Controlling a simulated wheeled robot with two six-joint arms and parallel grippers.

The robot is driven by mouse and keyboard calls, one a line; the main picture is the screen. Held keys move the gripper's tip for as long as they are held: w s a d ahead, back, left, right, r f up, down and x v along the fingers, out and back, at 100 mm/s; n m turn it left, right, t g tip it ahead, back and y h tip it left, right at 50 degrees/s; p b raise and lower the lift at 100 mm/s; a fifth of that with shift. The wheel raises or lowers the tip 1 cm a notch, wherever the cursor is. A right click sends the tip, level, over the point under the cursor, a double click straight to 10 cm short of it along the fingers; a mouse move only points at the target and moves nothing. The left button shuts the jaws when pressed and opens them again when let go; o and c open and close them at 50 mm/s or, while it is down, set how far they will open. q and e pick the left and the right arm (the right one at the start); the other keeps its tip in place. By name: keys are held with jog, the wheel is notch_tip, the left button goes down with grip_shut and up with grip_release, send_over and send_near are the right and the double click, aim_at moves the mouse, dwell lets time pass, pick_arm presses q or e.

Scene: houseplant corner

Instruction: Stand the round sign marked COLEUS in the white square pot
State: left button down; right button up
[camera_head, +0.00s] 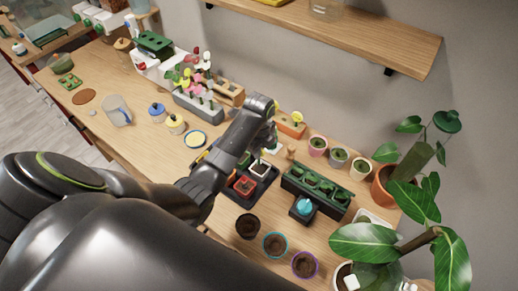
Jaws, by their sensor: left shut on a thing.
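My left gripper (271,136) is at the end of the dark arm that crosses the middle of the view, above the black tray (266,184). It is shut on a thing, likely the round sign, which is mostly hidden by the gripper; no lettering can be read. The white square pot (261,168) seems to stand in the black tray, just below the gripper and partly covered by it. A red square pot (244,185) stands in the same tray, nearer to me. My right gripper is not in view.
Round signs in several colours stand in a grey rack (198,105) behind the arm. An orange block (291,126) holds a yellow round sign (297,117). A green planter (316,188) and small round pots (274,244) lie to the right and front. A leafy plant (415,200) crowds the right.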

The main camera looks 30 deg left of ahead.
pick_arm(q)
jog(key=shift+f, duration=0.7)
jog(key=c, duration=1.1)
grip_release()
jog(key=shift+o, duration=0.2)
jog(key=shift+r, duration=0.1)
jog(key=shift+r+p, duration=0.5)
jog(key=shift+r, duration=2.95)
